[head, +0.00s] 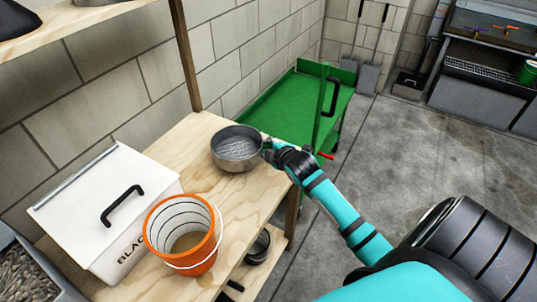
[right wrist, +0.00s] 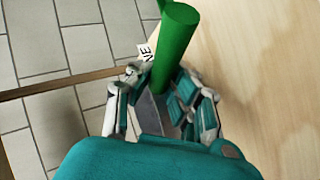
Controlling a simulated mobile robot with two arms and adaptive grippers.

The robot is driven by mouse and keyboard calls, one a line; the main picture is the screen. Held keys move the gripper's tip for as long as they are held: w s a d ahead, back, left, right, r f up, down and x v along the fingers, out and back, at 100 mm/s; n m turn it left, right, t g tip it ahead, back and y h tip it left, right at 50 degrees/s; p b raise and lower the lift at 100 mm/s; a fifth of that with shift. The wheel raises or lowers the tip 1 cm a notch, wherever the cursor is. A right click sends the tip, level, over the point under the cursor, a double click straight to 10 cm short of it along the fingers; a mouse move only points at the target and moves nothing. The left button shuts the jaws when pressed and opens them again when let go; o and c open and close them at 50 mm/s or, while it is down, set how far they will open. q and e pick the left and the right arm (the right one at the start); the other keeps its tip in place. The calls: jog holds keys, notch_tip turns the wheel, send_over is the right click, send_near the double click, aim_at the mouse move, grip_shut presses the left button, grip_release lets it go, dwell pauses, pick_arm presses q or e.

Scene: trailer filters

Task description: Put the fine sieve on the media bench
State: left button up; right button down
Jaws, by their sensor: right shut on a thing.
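The sieve (head: 237,149), a round grey metal bowl with a pale mesh floor, is at the right end of the wooden bench (head: 215,187), roughly level. Whether it rests on the bench top or hangs just above it, I cannot tell. My right gripper (head: 268,152) is at its right side, shut on it. In the right wrist view a green round bar (right wrist: 178,45), perhaps its handle, rises from between the fingers (right wrist: 160,105). A white tag (right wrist: 147,52) with the letters "NE" is beside it. The bowl does not show there. My left gripper is out of view.
An orange bucket (head: 165,225) and a white lidded box (head: 95,215) stand on the bench's near left. A dark bowl (head: 258,248) is on the lower shelf. A green cart (head: 270,100) is behind, with a wooden post (head: 186,55) near the sieve.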

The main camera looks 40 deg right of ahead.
jog(key=shift+f, duration=1.7)
jog(key=c, duration=1.2)
grip_release()
jog(key=shift+a, duration=0.1)
jog(key=shift+c, duration=0.2)
jog(key=v, duration=1.2)
jog(key=shift+p, duration=0.35)
jog(key=shift+r, duration=0.1)
